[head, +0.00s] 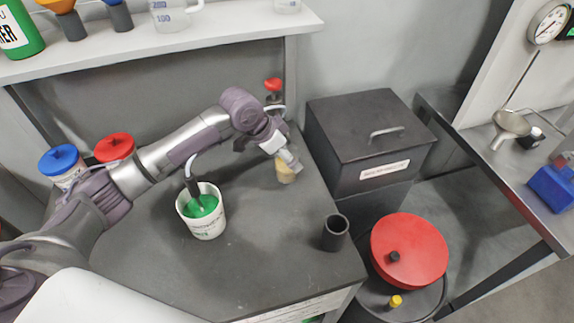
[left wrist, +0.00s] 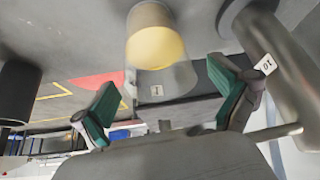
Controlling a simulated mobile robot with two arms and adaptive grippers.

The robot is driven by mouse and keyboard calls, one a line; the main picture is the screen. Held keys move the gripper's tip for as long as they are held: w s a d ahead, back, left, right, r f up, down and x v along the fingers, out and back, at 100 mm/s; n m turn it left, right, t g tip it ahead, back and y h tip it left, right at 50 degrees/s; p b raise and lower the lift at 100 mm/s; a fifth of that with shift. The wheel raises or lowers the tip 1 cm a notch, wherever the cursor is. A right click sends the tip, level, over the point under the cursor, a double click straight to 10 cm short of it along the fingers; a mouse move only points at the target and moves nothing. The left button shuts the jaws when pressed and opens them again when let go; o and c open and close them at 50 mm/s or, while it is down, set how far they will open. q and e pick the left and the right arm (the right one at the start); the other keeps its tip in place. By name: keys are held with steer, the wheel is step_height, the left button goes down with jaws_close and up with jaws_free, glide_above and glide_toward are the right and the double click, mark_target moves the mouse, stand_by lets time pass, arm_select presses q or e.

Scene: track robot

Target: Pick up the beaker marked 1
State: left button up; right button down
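A small beaker with pale yellow contents (head: 286,171) stands on the dark bench, partly hidden by my left gripper (head: 288,158). In the left wrist view the beaker (left wrist: 155,48) shows yellow contents and a clear part with a small tag that seems to read 1. My left gripper (left wrist: 165,90) has its two green-padded fingers spread wide. The beaker lies beyond and roughly between them in that view; I see no contact. My right gripper is not in view.
A white bucket with green contents (head: 203,217) and a dark cup (head: 335,233) stand on the bench. A black lidded box (head: 366,135) is to the right. Red (head: 115,148) and blue (head: 60,160) lidded tubs stand left. A grey cylinder tagged 10 (left wrist: 295,75) is close to the right finger.

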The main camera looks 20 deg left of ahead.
arm_select(q)
steer(key=c, duration=1.6)
jaws_close()
steer(key=shift+r, duration=0.15)
